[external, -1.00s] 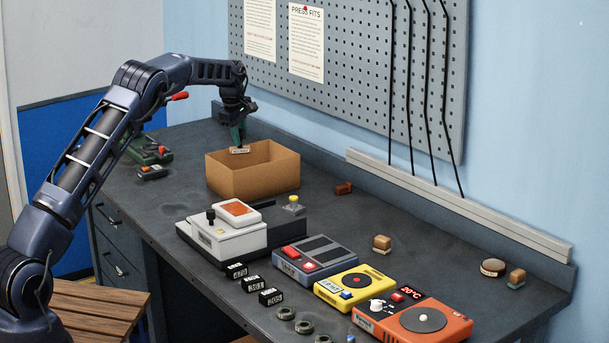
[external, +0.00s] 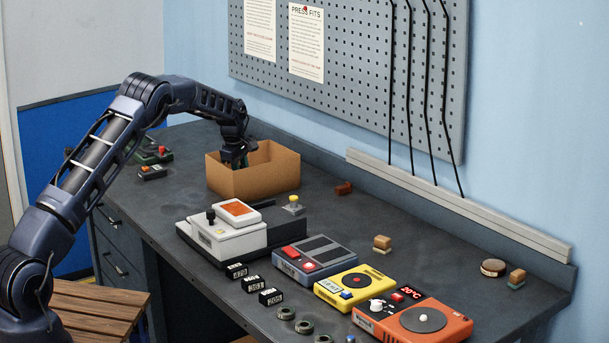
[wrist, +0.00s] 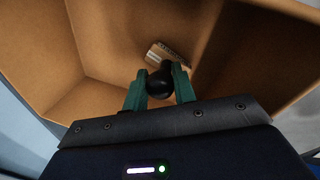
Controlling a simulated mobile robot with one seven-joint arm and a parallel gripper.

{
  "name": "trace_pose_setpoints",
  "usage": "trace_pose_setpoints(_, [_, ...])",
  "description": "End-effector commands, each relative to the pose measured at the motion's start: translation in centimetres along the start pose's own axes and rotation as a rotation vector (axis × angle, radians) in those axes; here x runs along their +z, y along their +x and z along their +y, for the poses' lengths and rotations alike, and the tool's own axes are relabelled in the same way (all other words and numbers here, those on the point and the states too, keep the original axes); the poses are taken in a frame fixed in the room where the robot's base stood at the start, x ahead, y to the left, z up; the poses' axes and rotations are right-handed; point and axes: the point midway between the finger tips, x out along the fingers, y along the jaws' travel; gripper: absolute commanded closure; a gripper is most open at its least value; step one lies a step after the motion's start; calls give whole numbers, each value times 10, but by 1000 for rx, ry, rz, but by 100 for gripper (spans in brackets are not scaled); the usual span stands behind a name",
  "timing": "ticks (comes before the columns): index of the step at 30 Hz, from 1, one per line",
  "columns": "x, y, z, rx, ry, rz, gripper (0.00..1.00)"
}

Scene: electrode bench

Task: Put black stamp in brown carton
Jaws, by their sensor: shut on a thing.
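The brown carton (external: 232,184) stands open-topped at the far end of the bench. Its inner walls (wrist: 100,35) fill the wrist view. My gripper (wrist: 160,73), with green fingers, is lowered inside the carton; in the external view (external: 237,158) the front wall hides its fingertips. The fingers are shut on the round black knob of the black stamp (wrist: 159,87). The stamp's pale, wood-coloured base shows past the fingertips. I cannot tell whether the base touches the carton floor.
A white device with an orange top (external: 236,210) stands just in front of the carton. Green and red items (external: 152,172) lie left of the carton. Colourful devices fill the nearer bench.

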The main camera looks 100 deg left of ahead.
Motion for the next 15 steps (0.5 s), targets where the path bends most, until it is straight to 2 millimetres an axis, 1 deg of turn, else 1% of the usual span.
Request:
trace_pose_setpoints(5, [0,-1,0,1,0,0,95])
trace_pose_setpoints(9, [0,2,0,0,0,0,95])
trace_pose_setpoints(10, [0,1,0,1,0,0,68])
trace_pose_setpoints(12, [0,1,0,1,0,0,54])
trace_pose_setpoints(13, [0,1,0,1,0,0,52])
trace_pose_setpoints(15, [0,1,0,1,0,0,52])
